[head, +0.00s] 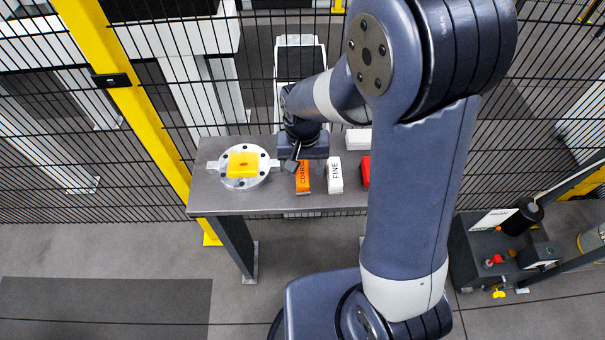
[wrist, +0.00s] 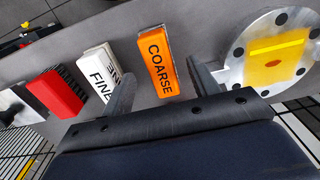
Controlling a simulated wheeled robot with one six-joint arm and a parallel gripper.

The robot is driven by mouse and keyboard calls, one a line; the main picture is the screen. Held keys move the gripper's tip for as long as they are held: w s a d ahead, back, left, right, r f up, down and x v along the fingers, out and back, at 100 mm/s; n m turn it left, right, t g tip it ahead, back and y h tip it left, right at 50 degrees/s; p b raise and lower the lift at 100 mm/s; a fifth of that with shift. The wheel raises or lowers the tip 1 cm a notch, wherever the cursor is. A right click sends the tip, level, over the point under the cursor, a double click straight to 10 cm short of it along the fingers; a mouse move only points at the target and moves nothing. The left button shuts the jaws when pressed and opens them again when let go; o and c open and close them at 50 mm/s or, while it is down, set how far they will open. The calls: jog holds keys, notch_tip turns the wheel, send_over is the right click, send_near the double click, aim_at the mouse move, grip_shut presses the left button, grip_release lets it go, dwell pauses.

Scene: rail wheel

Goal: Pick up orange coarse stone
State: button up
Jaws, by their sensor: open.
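The orange coarse stone (head: 302,177) lies on the grey table, labelled COARSE. It also shows in the wrist view (wrist: 158,62), just beyond and between my fingers. My gripper (wrist: 162,88) is open and empty, with one finger on each side of the stone's line. In the head view my gripper (head: 294,160) is above the table near the stone's far end, and it partly hides that end. I cannot tell the exact height gap between fingertips and stone.
A white FINE stone (head: 335,175) lies right of the orange one, close to a finger in the wrist view. A red block (head: 365,171) is partly hidden by my arm. A round metal plate with a yellow block (head: 243,165) is at left. A wire fence stands behind the table (head: 230,203).

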aim_at(302, 172)
jog(key=shift+w+f, duration=0.15)
jog(key=shift+f, duration=1.6)
grip_shut()
jog(key=shift+r, duration=0.2)
